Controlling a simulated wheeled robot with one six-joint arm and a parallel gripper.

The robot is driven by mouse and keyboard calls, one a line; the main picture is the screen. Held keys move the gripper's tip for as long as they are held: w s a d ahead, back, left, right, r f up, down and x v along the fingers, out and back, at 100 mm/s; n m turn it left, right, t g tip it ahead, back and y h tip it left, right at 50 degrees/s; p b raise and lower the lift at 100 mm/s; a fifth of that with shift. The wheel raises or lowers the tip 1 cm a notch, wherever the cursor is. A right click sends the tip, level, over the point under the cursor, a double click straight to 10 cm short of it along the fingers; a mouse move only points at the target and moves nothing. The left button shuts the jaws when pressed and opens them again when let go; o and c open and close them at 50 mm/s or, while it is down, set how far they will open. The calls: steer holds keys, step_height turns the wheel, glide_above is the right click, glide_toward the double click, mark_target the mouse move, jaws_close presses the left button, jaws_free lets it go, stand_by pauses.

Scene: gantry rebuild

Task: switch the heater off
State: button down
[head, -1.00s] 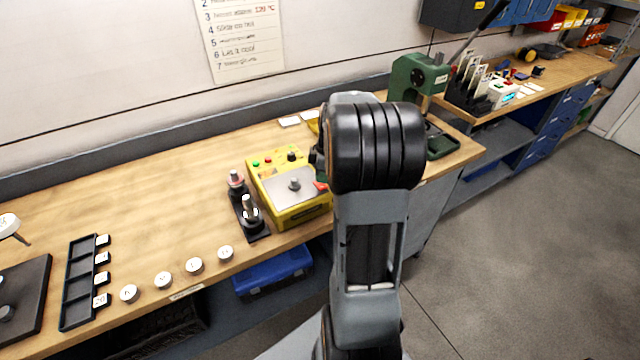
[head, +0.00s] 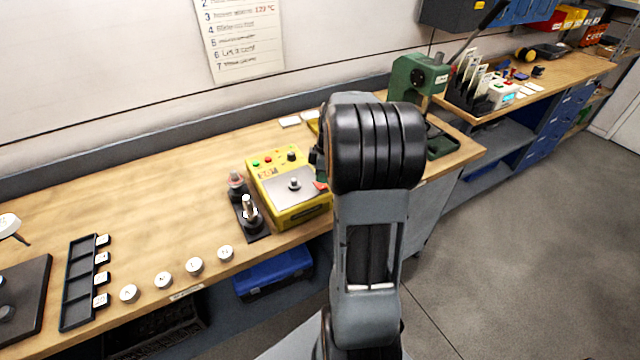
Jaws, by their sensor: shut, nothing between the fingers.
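The heater looks to be the yellow box (head: 302,216) with a grey metal top plate (head: 285,187) near the bench's front edge. A small metal piece (head: 294,184) stands on the plate.
A black stand (head: 252,232) with upright metal parts is close left of the heater. Several white round pieces (head: 194,265) and a black tray (head: 79,290) lie further left. A green press (head: 415,78) stands at the back right.

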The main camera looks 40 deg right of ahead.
mark_target(323, 186)
steer(key=shift+f+b, duration=0.95)
steer(key=shift+f, duration=0.25)
stand_by(0.5)
steer(key=shift+r, duration=0.15)
steer(key=shift+r+p, duration=2.4)
steer(key=shift+r, duration=1.05)
